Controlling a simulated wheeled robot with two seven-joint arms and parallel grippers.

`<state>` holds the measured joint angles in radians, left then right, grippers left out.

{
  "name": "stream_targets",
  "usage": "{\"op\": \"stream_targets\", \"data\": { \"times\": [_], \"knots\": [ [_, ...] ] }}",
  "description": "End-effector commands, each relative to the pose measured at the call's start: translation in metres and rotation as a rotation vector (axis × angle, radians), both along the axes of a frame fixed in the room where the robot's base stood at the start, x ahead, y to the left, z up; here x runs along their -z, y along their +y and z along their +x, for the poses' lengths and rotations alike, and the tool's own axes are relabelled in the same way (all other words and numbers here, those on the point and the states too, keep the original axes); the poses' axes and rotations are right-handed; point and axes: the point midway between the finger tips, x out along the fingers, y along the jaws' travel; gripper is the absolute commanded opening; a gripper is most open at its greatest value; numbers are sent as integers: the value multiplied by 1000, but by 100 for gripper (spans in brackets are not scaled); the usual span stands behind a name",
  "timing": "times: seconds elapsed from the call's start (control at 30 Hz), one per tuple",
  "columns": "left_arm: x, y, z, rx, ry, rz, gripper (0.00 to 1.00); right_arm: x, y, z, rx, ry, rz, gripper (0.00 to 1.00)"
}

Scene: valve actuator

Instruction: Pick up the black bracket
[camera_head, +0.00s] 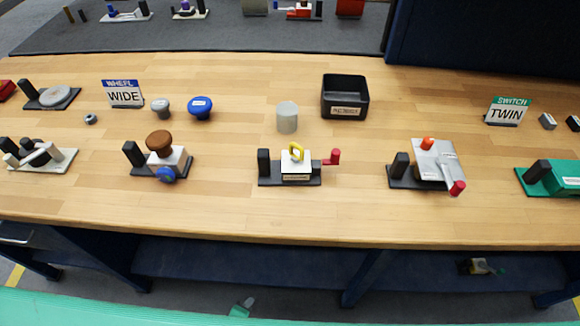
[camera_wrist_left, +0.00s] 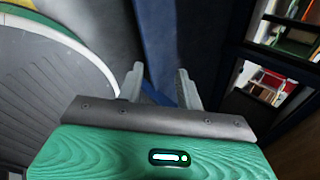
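Several black L-shaped bases with an upright post stand on the wooden table; I cannot tell which is the black bracket. One black base (camera_head: 264,168) at the front middle carries a white block with a yellow loop and a red knob. Another black base (camera_head: 399,166), to its right, bears a silver part with an orange knob. A third black base (camera_head: 134,154) at left bears a brown knob. My left gripper (camera_wrist_left: 160,70) shows in the left wrist view with its fingers apart and empty, away from the tabletop. My right gripper is not clearly visible.
A black open bin (camera_head: 345,97) stands at the back middle, beside a translucent grey cylinder (camera_head: 287,117). WIDE (camera_head: 124,94) and TWIN (camera_head: 507,111) signs stand behind the fixtures. A blue knob (camera_head: 200,107) lies at left. The table's front edge has a bare strip.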

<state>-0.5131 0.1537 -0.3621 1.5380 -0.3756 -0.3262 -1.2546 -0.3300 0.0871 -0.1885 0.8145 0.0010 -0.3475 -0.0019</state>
Motion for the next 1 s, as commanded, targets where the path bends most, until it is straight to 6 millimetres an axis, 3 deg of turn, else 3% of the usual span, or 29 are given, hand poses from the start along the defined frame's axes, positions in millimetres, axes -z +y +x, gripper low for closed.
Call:
{"op": "stream_targets", "data": {
  "times": [0.2,0.5,0.9,1.0],
  "knots": [
    [-83,-34,20,331,-240,224,36,0,0,0,0,0,0,39],
    [-208,-70,32,684,-582,600,36,0,0,0,0,0,0,39],
    [-368,-86,27,908,-939,1148,36,0,0,0,0,0,0,39],
    [-412,-82,36,896,-993,1307,36,0,0,0,0,0,0,39]
  ]
}}
